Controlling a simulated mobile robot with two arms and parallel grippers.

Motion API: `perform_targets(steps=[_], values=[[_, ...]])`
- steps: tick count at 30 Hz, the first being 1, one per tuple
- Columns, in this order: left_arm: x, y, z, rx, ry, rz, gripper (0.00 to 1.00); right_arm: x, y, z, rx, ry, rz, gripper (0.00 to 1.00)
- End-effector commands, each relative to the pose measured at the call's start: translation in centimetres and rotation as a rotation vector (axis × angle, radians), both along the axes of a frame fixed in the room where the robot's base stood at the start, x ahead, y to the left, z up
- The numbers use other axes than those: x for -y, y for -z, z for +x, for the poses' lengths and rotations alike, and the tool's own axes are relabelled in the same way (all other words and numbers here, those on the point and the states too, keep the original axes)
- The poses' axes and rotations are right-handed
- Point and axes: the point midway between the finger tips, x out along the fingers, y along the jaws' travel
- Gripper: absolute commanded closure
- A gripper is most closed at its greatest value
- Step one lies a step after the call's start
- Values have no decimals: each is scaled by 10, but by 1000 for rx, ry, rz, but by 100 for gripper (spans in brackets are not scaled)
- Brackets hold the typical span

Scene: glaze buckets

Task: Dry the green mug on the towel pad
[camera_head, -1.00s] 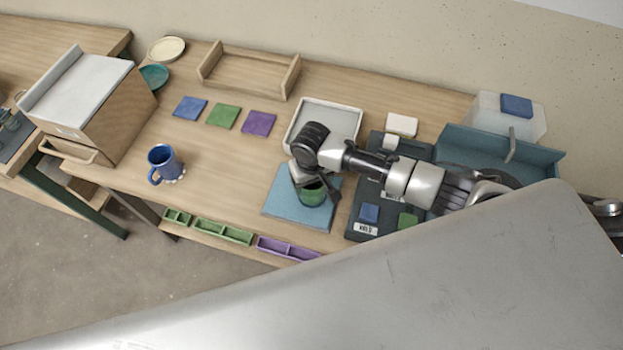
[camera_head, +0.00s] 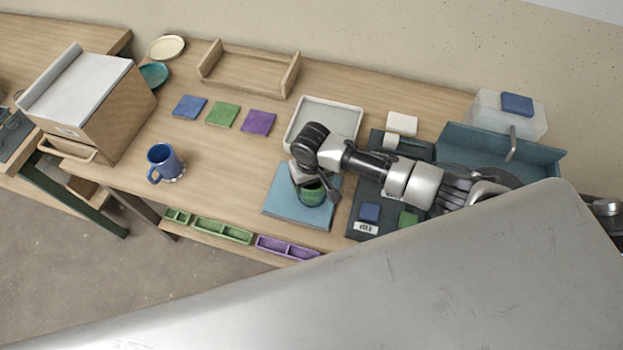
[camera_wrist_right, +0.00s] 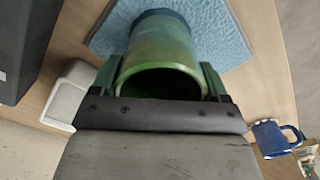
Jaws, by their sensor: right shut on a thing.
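The green mug (camera_head: 311,193) is over the blue towel pad (camera_head: 290,208). My right gripper (camera_head: 314,184) is shut on the mug, and the arm comes in from the right. In the right wrist view the mug (camera_wrist_right: 160,58) sits between the two fingers, its open mouth towards the camera. The towel pad (camera_wrist_right: 216,28) lies just beyond it in that view. The mug's far end looks darker blue and meets the pad's area; I cannot tell for sure whether it touches. My left gripper is out of view.
A blue mug (camera_head: 163,163) stands to the left on the table. Blue, green and purple squares (camera_head: 223,115) lie behind. A white tray (camera_head: 325,120) is behind the pad, and a dark board (camera_head: 366,208) with small blocks is to its right. Small bins (camera_head: 222,231) line the front edge.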

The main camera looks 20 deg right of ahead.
Motion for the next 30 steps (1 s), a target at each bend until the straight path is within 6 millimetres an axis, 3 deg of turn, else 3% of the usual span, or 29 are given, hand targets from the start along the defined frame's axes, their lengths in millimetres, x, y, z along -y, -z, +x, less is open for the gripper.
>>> perform_targets(steps=[30], values=[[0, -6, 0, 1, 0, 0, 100, 0, 2, -1, -1, 0, 1, 62]])
